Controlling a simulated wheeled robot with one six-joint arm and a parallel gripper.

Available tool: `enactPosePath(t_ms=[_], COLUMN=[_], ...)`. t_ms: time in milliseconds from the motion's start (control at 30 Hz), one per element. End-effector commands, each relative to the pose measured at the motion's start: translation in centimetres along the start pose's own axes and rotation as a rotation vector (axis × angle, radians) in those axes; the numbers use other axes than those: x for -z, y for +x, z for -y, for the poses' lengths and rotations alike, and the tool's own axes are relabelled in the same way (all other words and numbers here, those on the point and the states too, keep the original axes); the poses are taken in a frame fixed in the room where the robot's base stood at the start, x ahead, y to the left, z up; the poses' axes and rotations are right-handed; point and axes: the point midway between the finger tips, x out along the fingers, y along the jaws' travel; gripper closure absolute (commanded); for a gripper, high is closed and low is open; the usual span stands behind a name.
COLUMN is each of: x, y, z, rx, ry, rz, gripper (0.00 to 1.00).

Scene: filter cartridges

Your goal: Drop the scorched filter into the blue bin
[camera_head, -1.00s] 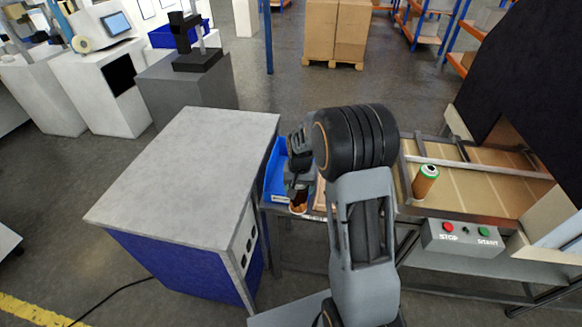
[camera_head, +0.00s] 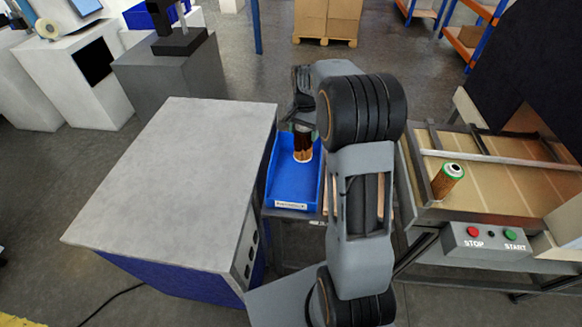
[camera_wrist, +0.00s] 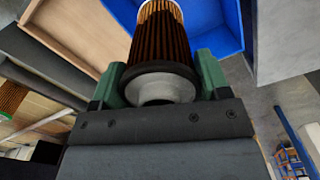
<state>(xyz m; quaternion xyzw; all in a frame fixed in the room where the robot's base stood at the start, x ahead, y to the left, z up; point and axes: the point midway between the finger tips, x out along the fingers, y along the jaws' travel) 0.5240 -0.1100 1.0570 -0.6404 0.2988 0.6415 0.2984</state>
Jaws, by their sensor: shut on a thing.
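The scorched filter (camera_head: 303,145) is a brown pleated cartridge with a darkened part. My gripper (camera_head: 304,126) is shut on it and holds it roughly upright over the blue bin (camera_head: 295,193). In the wrist view the filter (camera_wrist: 162,48) sits between the two green fingers of my gripper (camera_wrist: 158,82), its grey end cap towards the camera. The blue bin (camera_wrist: 212,38) shows beyond it at the upper right. The bin's visible floor is bare; the part behind the filter is hidden.
A second filter (camera_head: 448,180) with a green-rimmed cap stands on the conveyor (camera_head: 500,190) at right. A box with STOP and START buttons (camera_head: 490,240) is at its front. A grey-topped cabinet (camera_head: 175,180) stands left of the bin. A wooden tray (camera_wrist: 75,32) lies beside the bin.

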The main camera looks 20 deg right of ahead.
Motion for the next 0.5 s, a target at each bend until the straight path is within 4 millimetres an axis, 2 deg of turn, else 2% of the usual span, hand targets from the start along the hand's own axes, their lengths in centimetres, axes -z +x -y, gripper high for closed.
enactPosePath(t_ms=[100,500], x=[-0.2,-0.3], y=[1.6,4.5], z=[0.2,0.3], rx=[0.000,0.000], ry=[-0.005,-0.008], rz=[0.000,0.001], gripper=[0.56,0.56])
